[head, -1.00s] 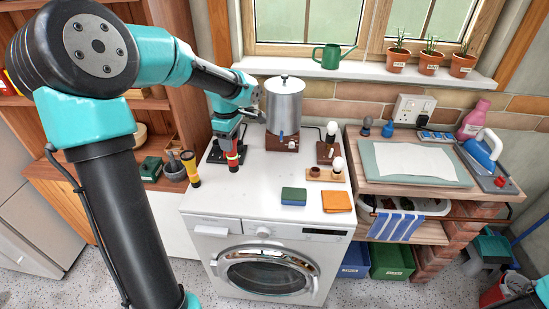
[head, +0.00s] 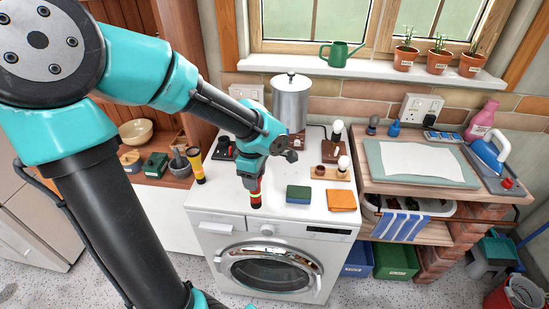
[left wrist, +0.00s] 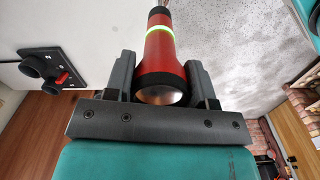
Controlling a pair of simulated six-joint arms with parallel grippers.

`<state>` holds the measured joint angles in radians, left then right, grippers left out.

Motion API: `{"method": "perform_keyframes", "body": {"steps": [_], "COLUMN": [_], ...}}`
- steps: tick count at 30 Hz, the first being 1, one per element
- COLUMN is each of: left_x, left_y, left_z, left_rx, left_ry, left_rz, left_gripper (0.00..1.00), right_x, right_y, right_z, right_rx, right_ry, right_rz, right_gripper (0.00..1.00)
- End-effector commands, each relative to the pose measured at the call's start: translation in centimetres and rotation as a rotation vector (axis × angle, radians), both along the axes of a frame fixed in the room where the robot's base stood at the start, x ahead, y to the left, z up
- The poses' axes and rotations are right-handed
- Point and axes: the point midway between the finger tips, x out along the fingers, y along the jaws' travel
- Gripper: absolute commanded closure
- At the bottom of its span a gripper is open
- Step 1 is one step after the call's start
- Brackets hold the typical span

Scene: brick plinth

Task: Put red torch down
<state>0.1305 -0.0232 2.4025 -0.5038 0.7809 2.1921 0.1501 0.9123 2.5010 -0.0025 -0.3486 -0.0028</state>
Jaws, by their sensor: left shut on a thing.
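My left gripper (head: 255,183) is shut on the red torch (head: 257,196), near the front edge of the white washing machine top (head: 228,197). The torch is roughly upright, with a black lower end. I cannot tell whether that end touches the top. In the left wrist view the torch (left wrist: 162,58) has a red body, a pale yellow-green band and a lens end towards the camera. It sits between the two dark fingers of the gripper (left wrist: 160,68). My right gripper is not in view.
A yellow torch (head: 195,166) stands at the top's left edge. A green and blue sponge (head: 298,195) and an orange cloth (head: 341,200) lie to the right. A metal urn (head: 290,100) stands behind. Bare white surface lies left of the held torch.

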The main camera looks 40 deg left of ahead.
Motion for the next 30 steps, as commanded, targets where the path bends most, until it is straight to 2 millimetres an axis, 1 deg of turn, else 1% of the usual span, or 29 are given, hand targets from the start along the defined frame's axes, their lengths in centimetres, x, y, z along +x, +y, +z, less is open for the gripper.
{"method": "perform_keyframes", "body": {"steps": [5, 18, 24, 27, 30], "left_x": [1.3, 7.3, 9.8, 10.4, 10.6], "left_y": [1.5, 8.3, 11.1, 11.7, 12.0], "left_z": [-0.2, -1.1, -1.4, -1.5, -1.5], "left_rx": [0.0, 0.001, 0.0, 0.0, 0.0], "left_ry": [0.001, 0.0, 0.0, 0.0, 0.0], "left_rz": [0.003, 0.004, 0.003, 0.001, 0.001], "left_gripper": [0.93, 0.93, 0.93, 0.93, 0.93], "right_x": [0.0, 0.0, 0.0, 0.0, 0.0], "right_y": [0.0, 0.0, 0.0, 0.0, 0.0], "right_z": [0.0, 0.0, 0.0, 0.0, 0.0], "right_rx": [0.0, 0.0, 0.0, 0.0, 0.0], "right_ry": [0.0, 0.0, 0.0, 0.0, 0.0], "right_rz": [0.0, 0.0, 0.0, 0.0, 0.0], "right_gripper": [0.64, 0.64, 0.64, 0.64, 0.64]}}
